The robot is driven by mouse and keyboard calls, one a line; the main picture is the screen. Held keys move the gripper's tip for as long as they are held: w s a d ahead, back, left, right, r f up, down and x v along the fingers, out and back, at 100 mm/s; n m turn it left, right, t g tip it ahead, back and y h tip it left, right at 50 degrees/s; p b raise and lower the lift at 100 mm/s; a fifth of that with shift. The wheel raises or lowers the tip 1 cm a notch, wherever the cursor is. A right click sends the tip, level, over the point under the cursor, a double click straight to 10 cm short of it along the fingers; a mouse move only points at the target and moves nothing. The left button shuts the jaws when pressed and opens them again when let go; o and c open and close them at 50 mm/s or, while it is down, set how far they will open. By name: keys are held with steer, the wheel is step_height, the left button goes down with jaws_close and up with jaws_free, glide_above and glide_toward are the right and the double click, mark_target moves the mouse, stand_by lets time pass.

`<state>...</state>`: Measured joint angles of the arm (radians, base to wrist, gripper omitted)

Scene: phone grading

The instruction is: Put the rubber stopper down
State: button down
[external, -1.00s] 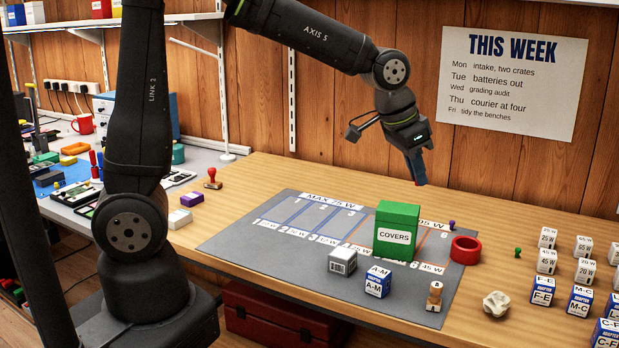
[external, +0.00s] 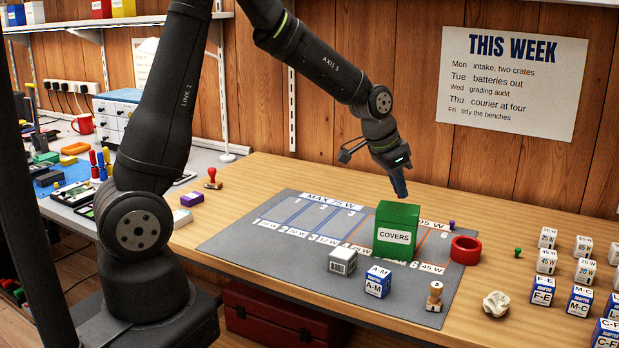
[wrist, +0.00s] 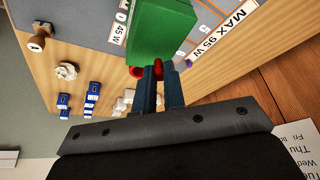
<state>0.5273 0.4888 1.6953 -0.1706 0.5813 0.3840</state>
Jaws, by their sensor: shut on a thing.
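My gripper (external: 402,193) points down just above the top of the green COVERS box (external: 397,232), or a little behind it. In the wrist view its blue fingers (wrist: 161,72) reach to the edge of the green box (wrist: 160,32) with a narrow gap between them.
The box stands on the grey mat (external: 270,262). A red ring (external: 465,250), a purple peg (external: 452,225) and a wooden stamp (external: 434,296) are close by. A green peg (external: 518,252) and several adapter cubes (external: 541,291) stand right. The mat's left part is clear.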

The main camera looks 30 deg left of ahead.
steer(key=shift+f, duration=1)
steer(key=shift+f, duration=0.2)
steer(key=c, duration=1.5)
jaws_free()
steer(key=shift+r, duration=0.1)
steer(key=v, duration=1.2)
steer(key=shift+w, duration=0.1)
